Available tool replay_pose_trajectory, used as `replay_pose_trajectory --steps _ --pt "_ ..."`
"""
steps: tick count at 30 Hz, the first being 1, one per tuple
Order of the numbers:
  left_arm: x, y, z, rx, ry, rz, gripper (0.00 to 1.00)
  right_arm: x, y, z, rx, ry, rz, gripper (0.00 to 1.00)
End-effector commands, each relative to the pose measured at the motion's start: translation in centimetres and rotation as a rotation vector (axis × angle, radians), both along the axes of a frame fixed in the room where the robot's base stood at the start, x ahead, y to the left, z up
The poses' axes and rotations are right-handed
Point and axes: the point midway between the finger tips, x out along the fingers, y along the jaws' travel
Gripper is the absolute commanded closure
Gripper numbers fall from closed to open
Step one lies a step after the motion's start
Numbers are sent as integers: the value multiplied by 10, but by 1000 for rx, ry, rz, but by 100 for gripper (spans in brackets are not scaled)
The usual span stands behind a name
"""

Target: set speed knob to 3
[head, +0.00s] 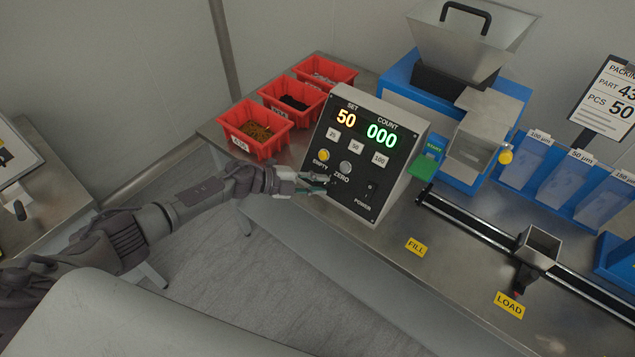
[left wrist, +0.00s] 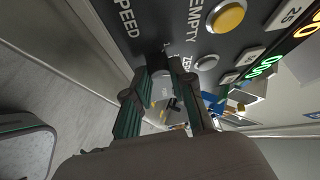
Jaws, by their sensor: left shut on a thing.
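The control box (head: 386,152) has a dark sloped front panel with the SET display at 50 and the COUNT display at 000. My left gripper (head: 326,184) is at the panel's lower left, shut on the speed knob. In the left wrist view the dark speed knob (left wrist: 154,62) shows between the fingertips, near the SPEED label (left wrist: 127,18). The fingers hide most of the knob, so I cannot read its pointer setting. My right gripper is in neither view.
Close to the fingers are the yellow EMPTY button (head: 323,155), the grey ZERO button (head: 346,168) and the power switch (head: 370,188). Red bins (head: 262,151) stand left of the box. A slide rail (head: 470,228) runs to the right.

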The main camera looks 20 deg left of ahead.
Motion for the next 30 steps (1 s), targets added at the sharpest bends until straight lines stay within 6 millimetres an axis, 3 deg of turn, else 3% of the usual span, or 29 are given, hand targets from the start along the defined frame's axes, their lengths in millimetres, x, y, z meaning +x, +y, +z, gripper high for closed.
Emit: replay_pose_trajectory --steps 15,30 --pt "2 -1 6 341 -122 -253 100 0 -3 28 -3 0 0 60" --pt "2 -2 4 468 -169 -350 100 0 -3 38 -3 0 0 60"
